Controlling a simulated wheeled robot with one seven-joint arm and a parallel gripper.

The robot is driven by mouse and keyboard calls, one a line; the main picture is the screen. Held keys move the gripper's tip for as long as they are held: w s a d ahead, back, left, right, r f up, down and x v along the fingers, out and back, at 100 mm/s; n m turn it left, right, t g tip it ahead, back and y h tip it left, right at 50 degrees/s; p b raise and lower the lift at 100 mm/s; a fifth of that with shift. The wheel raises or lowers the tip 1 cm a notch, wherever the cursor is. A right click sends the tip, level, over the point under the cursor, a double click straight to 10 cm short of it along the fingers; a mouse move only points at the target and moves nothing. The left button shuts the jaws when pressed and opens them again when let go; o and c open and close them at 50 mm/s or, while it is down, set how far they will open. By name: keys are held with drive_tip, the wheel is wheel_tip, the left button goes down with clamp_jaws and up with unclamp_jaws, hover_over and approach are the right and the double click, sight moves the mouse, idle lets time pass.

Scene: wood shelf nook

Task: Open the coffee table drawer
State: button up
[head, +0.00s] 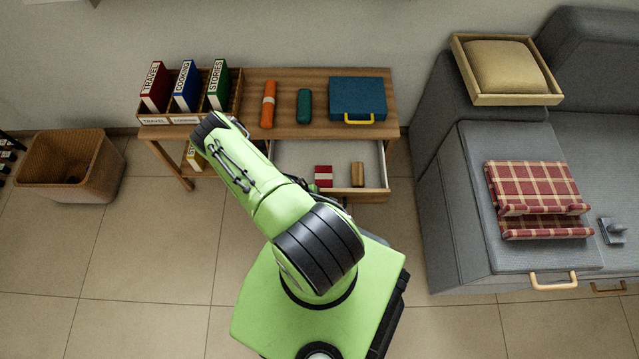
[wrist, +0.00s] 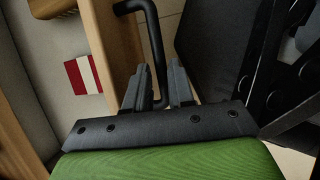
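The coffee table drawer (head: 335,152) is pulled out from under the wooden table (head: 318,90). Its pale inside shows, with a red-and-white box (head: 323,176) and a small brown block (head: 357,174) in it. In the wrist view the wooden drawer front (wrist: 118,40) carries a black bar handle (wrist: 154,40). My gripper (wrist: 158,75) has its two fingers on either side of the handle bar, close against it, and looks shut on it. In the head view my green arm hides the gripper and the left part of the drawer.
On the tabletop are a book organizer (head: 238,95), an orange roll (head: 268,104), a teal case (head: 304,106) and a blue case (head: 357,98). A wicker basket (head: 68,165) stands left. A grey sofa (head: 455,200) bounds the right. Tiled floor is free at left.

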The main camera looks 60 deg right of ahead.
drive_tip(key=shift+o, duration=1.3)
drive_tip(key=p+v, duration=0.5)
drive_tip(key=v, duration=1)
drive_tip(key=shift+r, duration=0.35)
drive_tip(key=shift+w+a, duration=0.1)
drive_tip(key=shift+a, duration=0.05)
